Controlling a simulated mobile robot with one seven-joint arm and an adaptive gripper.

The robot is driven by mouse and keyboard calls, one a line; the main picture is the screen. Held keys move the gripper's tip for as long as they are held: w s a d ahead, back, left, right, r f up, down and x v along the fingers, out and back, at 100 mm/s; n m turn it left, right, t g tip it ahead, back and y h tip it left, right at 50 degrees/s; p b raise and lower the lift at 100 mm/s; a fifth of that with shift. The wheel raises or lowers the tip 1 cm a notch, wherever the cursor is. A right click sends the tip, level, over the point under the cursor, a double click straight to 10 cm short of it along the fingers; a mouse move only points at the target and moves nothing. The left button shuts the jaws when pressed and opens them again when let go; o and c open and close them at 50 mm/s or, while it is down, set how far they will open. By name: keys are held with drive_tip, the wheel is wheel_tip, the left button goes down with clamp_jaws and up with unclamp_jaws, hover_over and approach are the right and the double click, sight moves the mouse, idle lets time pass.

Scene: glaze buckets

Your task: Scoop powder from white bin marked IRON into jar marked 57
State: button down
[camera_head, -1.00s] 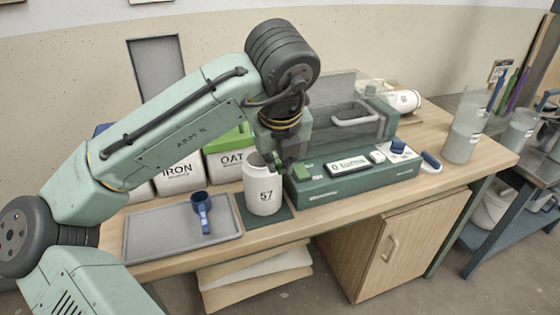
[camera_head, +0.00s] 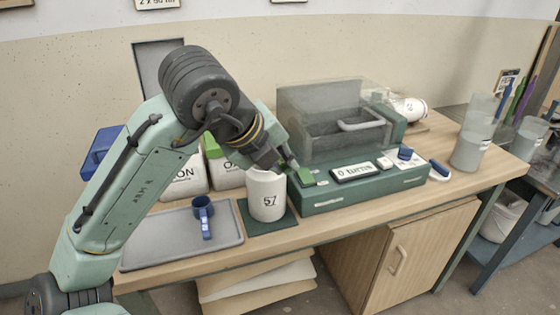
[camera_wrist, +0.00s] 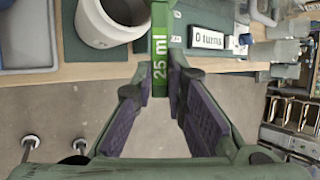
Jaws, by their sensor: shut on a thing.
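My gripper (camera_wrist: 160,75) is shut on a green handle marked 25 ml (camera_wrist: 159,45), seen in the wrist view. The far end of this handle is out of that view. In the head view my gripper (camera_head: 287,168) is just above and right of the white jar marked 57 (camera_head: 268,200). The jar stands upright on a dark green mat; its open mouth also shows in the wrist view (camera_wrist: 95,28). The white IRON bin (camera_head: 188,185) stands behind the grey tray, with only "ON" of its label showing past my arm. Its contents are hidden.
A blue scoop (camera_head: 204,212) lies on the grey tray (camera_head: 165,240). A second white bin (camera_head: 226,177) stands beside the IRON bin. A green device (camera_head: 350,190) with a display reading "0 turns" and a clear box (camera_head: 335,90) stand right of the jar. Clear containers (camera_head: 468,145) stand farther right.

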drive_tip(key=shift+d, duration=0.1)
idle(0.3)
drive_tip(key=shift+w+d+f, duration=0.1)
drive_tip(key=shift+w+d, duration=0.05)
drive_tip(key=shift+d, duration=0.15)
drive_tip(key=shift+f, duration=0.1)
idle(0.4)
drive_tip(key=shift+a+n+t+h+b, duration=0.15)
drive_tip(key=shift+t+h+b, duration=0.15)
drive_tip(key=shift+h+b, duration=0.45)
drive_tip(key=shift+a+n+t+h+b, duration=0.15)
drive_tip(key=shift+t+h+b, duration=0.15)
drive_tip(key=shift+h+b, duration=0.4)
drive_tip(key=shift+r, duration=0.25)
drive_tip(key=shift+f+h+b, duration=0.15)
drive_tip(key=shift+h+b, duration=0.2)
drive_tip(key=shift+b, duration=0.55)
drive_tip(key=shift+s+a+n+t+h+b, duration=0.15)
drive_tip(key=shift+n+t+h+b, duration=0.2)
drive_tip(key=shift+h+b, duration=0.35)
drive_tip(key=shift+s+a+n+t+h+b, duration=0.2)
drive_tip(key=shift+t+h+b, duration=0.25)
drive_tip(key=shift+b, duration=0.4)
drive_tip(key=shift+w+r, duration=0.15)
drive_tip(key=shift+r, duration=0.05)
